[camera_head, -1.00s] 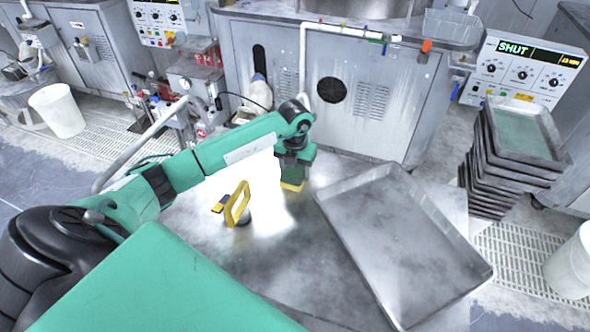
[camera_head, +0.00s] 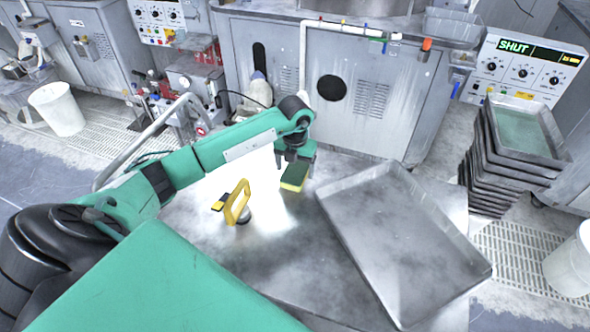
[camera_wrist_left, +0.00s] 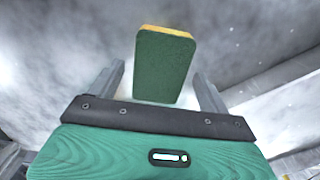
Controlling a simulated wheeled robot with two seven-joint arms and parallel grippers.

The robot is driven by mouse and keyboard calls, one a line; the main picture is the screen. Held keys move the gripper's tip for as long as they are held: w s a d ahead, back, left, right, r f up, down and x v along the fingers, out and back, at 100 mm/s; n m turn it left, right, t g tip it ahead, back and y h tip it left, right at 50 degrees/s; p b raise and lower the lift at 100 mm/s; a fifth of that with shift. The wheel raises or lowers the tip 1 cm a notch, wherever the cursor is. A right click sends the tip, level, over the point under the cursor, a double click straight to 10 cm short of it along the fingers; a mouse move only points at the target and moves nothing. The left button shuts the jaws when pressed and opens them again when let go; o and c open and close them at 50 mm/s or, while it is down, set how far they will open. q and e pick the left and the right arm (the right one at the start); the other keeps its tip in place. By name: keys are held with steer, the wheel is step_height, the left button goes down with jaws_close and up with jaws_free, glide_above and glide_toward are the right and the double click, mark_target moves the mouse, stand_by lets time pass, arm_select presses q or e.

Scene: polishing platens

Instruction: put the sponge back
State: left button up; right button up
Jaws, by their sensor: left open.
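The sponge (camera_head: 294,177), green with a yellow side, is on the bright metal table just below my left gripper (camera_head: 296,160). In the left wrist view the sponge (camera_wrist_left: 165,65) shows its green face and a yellow edge. It lies between and a little beyond the two fingers of my left gripper (camera_wrist_left: 160,92), with a gap on each side. The left gripper is open and empty. A yellow-handled tool (camera_head: 237,203) stands on the table left of the sponge. My right gripper is not in view.
A large, empty-looking metal tray (camera_head: 400,240) lies on the table (camera_head: 280,255) right of the sponge. A stack of trays (camera_head: 490,180) stands on the floor at right. A grey cabinet (camera_head: 400,110) is behind the table. The table front is clear.

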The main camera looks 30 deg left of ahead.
mark_target(295, 171)
arm_select(q)
step_height(295, 171, up, 6)
steer(key=shift+f+b, duration=0.2)
steer(key=shift+b, duration=0.45)
steer(key=shift+r+b, duration=0.35)
steer(key=shift+r, duration=2.25)
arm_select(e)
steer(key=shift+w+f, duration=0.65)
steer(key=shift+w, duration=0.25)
